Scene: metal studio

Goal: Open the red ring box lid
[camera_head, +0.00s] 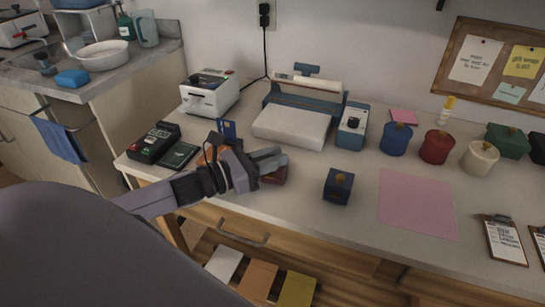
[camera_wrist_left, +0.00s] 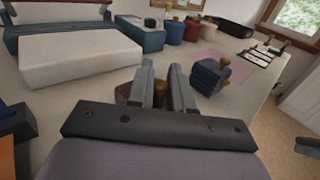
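The red ring box (camera_head: 276,174) sits on the counter, mostly hidden behind my left gripper (camera_head: 278,160) in the head view. In the left wrist view, part of the dark red box (camera_wrist_left: 122,94) shows beside and behind the fingers. A gold tab (camera_wrist_left: 160,93) shows between the two fingers of my left gripper (camera_wrist_left: 164,82). The fingers are a little apart, with the tab in the gap; I cannot make out a firm grip on it. The lid looks closed, though much of it is hidden.
A dark blue box (camera_head: 337,187) with a gold tab stands right of the gripper. A card terminal (camera_head: 153,144) lies to the left and a white-and-blue machine (camera_head: 293,122) behind. Several lidded pots (camera_head: 396,139) stand at the back right. A pink mat (camera_head: 418,205) lies clear.

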